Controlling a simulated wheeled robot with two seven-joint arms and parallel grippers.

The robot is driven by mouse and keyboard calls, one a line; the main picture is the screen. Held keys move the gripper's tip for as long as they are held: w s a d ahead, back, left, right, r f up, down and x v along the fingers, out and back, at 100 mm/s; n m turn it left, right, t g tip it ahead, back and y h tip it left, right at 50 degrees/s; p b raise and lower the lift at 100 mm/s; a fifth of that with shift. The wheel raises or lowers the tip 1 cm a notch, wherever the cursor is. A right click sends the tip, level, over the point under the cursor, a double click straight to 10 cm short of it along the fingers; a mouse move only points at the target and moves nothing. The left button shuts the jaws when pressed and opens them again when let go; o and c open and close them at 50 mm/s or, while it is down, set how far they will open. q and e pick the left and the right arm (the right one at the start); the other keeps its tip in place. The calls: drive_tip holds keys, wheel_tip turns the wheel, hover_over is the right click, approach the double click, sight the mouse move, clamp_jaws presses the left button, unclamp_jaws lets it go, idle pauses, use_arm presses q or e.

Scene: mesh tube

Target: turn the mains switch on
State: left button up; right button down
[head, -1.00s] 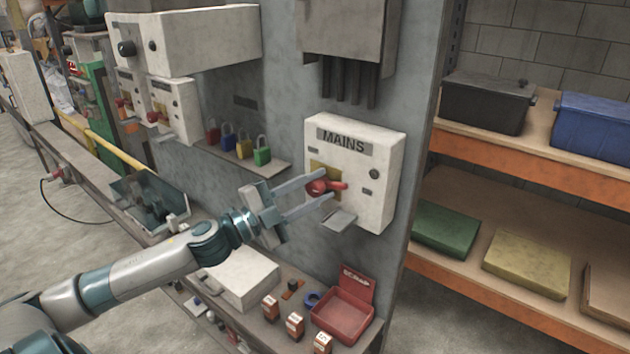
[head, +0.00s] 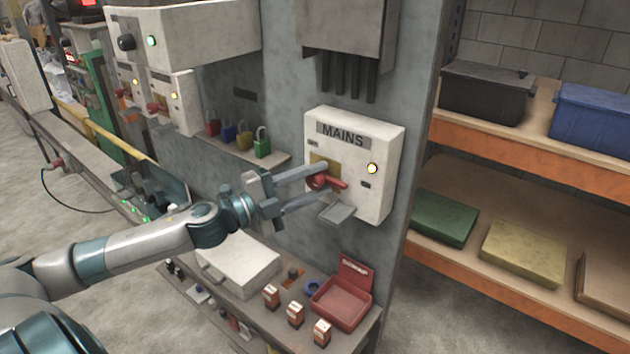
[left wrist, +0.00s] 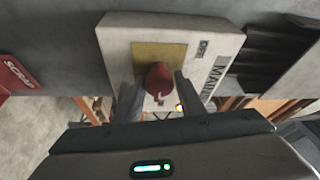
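The mains switch box (head: 345,207) is a pale box marked MAINS on the grey panel, with its lamp (head: 372,168) lit yellow. Its red handle (head: 336,183) sits on a yellow plate and points right, tilted slightly down, towards a small dark label. My left gripper (head: 325,181) has one finger above the handle and one below, spread apart. In the left wrist view the red handle (left wrist: 160,80) stands between the two fingers; whether they touch it is unclear. The OFF label (left wrist: 203,47) shows there beside the yellow plate. My right gripper is out of view.
Padlocks (head: 240,140) stand on a shelf to the left. Storage racks (head: 520,145) stand at the right.

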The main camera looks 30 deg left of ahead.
sight(311, 185)
use_arm(q)
drive_tip(key=shift+o, duration=0.9)
drive_tip(key=shift+s+a+f, duration=0.1)
drive_tip(key=shift+s, duration=0.1)
drive_tip(key=shift+b+v, duration=0.85)
drive_tip(key=shift+v, duration=0.45)
drive_tip(key=shift+b+v, duration=0.45)
drive_tip(key=shift+v, duration=1)
drive_tip(key=r+b+v, duration=0.1)
drive_tip(key=v, duration=1)
drive_tip(key=shift+s+f, duration=0.25)
drive_tip(key=shift+f, duration=0.1)
drive_tip(key=shift+a, duration=0.1)
